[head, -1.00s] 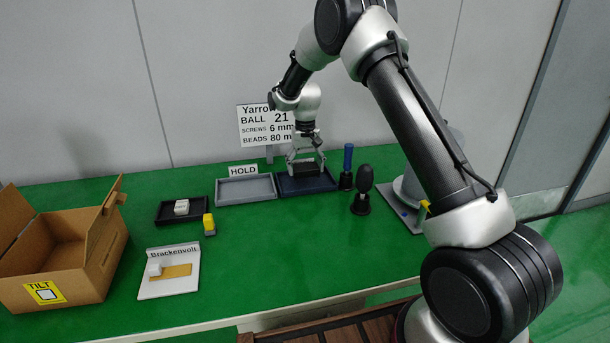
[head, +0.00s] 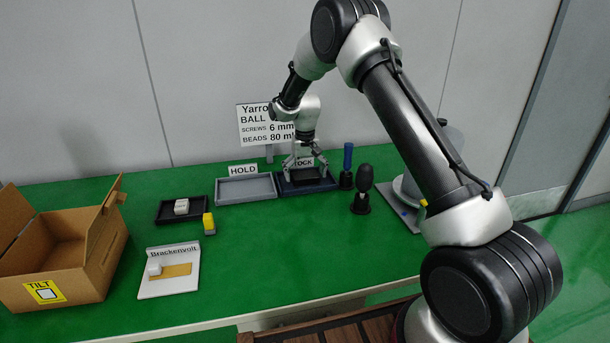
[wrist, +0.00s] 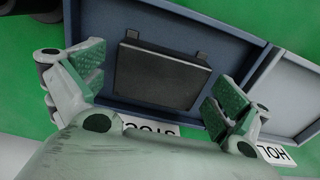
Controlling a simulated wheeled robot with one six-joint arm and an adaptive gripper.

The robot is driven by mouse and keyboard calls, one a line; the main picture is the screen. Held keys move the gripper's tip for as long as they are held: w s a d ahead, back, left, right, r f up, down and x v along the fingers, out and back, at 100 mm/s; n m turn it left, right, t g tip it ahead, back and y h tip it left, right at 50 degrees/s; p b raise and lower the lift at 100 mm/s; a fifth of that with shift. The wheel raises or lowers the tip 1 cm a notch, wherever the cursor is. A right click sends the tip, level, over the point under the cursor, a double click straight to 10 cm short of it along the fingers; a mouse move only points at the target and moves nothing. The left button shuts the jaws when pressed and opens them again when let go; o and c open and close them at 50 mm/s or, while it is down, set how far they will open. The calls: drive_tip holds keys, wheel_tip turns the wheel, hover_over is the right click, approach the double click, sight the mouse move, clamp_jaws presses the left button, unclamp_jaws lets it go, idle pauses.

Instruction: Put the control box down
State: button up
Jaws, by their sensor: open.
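The control box (wrist: 160,78) is a flat black box with two small tabs along one edge. In the head view the control box (head: 307,175) shows below my gripper (head: 305,165), inside the blue tray (head: 287,190). In the wrist view my gripper (wrist: 160,88) is open, its green-padded fingers on either side of the box, with gaps between pads and box.
A grey tray (head: 246,190) labelled HOLD stands left of the blue tray. A blue-handled tool (head: 347,165) and a black rounded tool (head: 363,188) stand upright to the right. A cardboard box (head: 60,270) is at far left. The green table's middle front is clear.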

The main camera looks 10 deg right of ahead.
sight(305, 174)
drive_tip(key=shift+r, duration=0.1)
wheel_tip(305, 174, up, 12)
drive_tip(key=s+d+r+t, duration=0.1)
drive_tip(key=s+d+r, duration=0.4)
drive_tip(key=s+r, duration=0.45)
drive_tip(key=s+d+r+t, duration=0.1)
drive_tip(key=s+d+r, duration=0.4)
drive_tip(key=s+r, duration=0.45)
drive_tip(key=s+d+f+t, duration=0.1)
drive_tip(key=s+d, duration=0.1)
drive_tip(key=s, duration=1)
drive_tip(key=s+d+f+t, duration=0.1)
drive_tip(key=s+d, duration=0.2)
drive_tip(key=s, duration=1)
drive_tip(key=shift+f, duration=0.4)
